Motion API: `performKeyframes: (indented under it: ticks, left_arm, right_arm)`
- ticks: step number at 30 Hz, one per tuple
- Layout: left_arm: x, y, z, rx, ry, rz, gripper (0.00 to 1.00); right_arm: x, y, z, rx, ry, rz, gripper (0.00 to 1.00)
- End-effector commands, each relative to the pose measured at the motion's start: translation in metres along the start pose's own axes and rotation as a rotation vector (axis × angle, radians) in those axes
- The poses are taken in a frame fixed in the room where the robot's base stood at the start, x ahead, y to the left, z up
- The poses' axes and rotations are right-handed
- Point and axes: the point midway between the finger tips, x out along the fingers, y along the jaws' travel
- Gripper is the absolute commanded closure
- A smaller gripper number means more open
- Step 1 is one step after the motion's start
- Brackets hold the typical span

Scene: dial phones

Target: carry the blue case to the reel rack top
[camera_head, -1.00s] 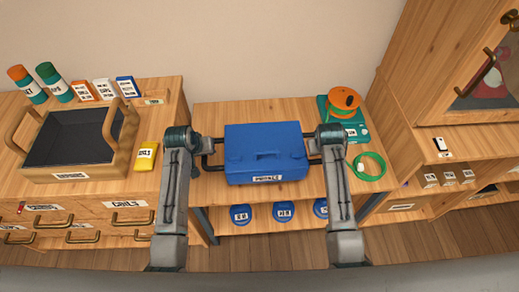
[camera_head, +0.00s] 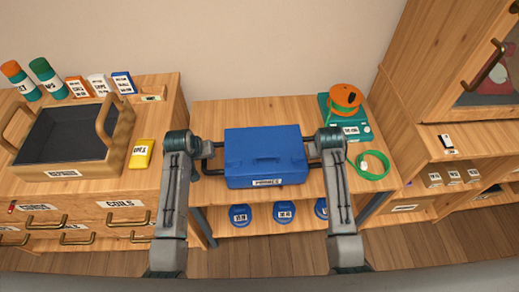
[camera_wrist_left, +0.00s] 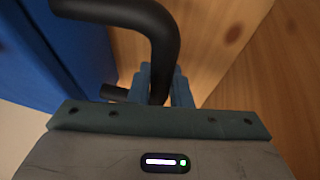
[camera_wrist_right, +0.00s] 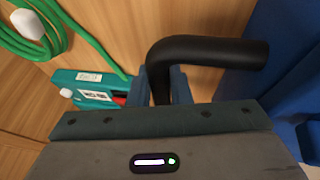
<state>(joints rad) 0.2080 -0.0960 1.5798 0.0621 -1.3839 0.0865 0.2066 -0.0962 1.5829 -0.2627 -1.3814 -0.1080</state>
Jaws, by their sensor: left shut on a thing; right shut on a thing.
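The blue case (camera_head: 265,150) is in the middle of the head view, over the wooden rack top (camera_head: 222,115); whether it touches the top I cannot tell. A black handle sticks out at each side. My left gripper (camera_head: 207,152) is shut on the left handle, which shows as a bent black bar in the left wrist view (camera_wrist_left: 165,45). My right gripper (camera_head: 318,150) is shut on the right handle, seen in the right wrist view (camera_wrist_right: 200,50). The case's blue side shows in the left wrist view (camera_wrist_left: 50,60) and the right wrist view (camera_wrist_right: 285,60).
Blue reels (camera_head: 284,212) sit on the shelf below. Left are a yellow box (camera_head: 141,153) and a dark-lined wooden tote (camera_head: 118,140). A cabinet (camera_head: 420,70) stands right.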

Motion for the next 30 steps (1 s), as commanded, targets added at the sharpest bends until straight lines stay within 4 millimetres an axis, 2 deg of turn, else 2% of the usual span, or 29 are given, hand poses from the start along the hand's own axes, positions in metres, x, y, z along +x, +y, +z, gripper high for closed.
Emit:
performKeyframes:
  ticks: [7, 8, 11, 22, 26, 30]
  left_arm:
    - [0.013, -0.003, 0.005, 0.000, 0.003, 0.001, 1.00]
    - [0.012, -0.002, 0.005, 0.000, 0.000, 0.000, 0.78]
    - [0.011, -0.002, 0.005, 0.000, 0.000, 0.000, 0.61]
    - [0.005, -0.002, 0.004, 0.000, 0.003, 0.000, 0.61]
    - [-0.014, -0.002, 0.004, 0.000, 0.004, 0.000, 0.61]
    - [-0.044, -0.003, 0.004, 0.000, 0.005, 0.000, 0.61]
  right_arm:
    - [0.013, -0.003, 0.005, 0.000, 0.003, 0.000, 1.00]
    - [0.012, -0.003, 0.005, 0.000, 0.000, -0.001, 0.78]
    - [0.011, -0.003, 0.005, 0.000, 0.000, 0.000, 0.60]
    - [0.011, -0.003, 0.005, 0.000, 0.000, 0.000, 0.60]
    - [0.011, -0.003, 0.005, 0.000, 0.000, 0.000, 0.60]
    - [0.011, -0.003, 0.005, 0.000, 0.000, 0.000, 0.60]
